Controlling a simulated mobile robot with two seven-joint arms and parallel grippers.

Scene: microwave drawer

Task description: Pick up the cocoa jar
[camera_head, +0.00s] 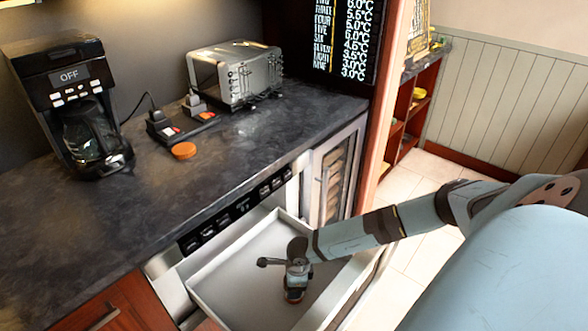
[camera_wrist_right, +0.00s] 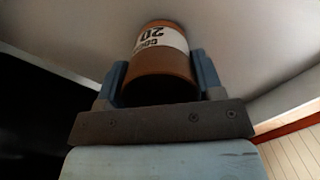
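The cocoa jar (camera_wrist_right: 163,65) is a brown cylinder with a white label showing a "20"; the label reads upside down in the right wrist view. In the head view the jar (camera_head: 294,294) is a small dark shape inside the open drawer (camera_head: 235,285), below my right gripper (camera_head: 296,283). My right gripper also shows in the right wrist view (camera_wrist_right: 162,78), with one blue finger on each side of the jar and no clear gap. It looks shut on the jar. Whether the jar touches the drawer floor is hard to tell. My left gripper is not in view.
Open tiled floor (camera_head: 410,225) lies to the right.

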